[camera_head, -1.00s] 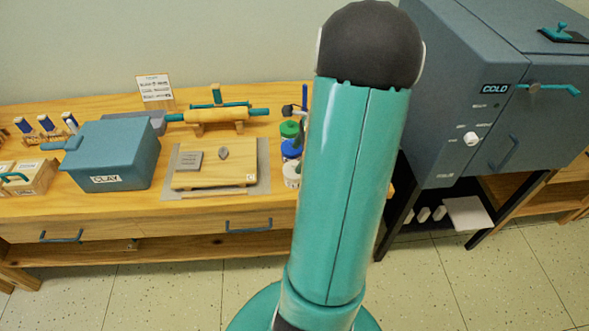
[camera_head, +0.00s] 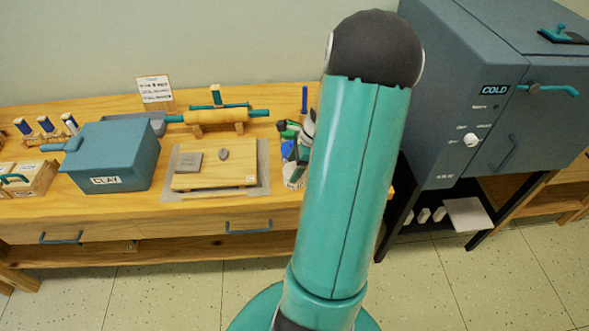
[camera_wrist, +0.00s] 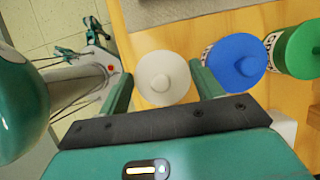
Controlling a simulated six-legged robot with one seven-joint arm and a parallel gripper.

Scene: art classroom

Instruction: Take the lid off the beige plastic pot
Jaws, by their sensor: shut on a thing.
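In the wrist view the pale beige lid (camera_wrist: 163,78) with its round knob is seen from above, between the two teal fingers of my gripper (camera_wrist: 161,80), which is shut on it. The lid hides the beige pot's body in this view. In the head view part of the pale pot (camera_head: 291,182) shows at the table's right end, below my gripper (camera_head: 299,142) and beside my teal arm. My arm hides the rest of it. I cannot tell whether the lid still sits on the pot.
Beside it stand a blue-lidded pot (camera_wrist: 236,61) and a green-lidded pot (camera_wrist: 297,50), close to one finger. A board (camera_head: 215,180) and a blue CLAY box (camera_head: 112,155) are to the left on the wooden table. A grey kiln-like cabinet (camera_head: 470,110) stands at right.

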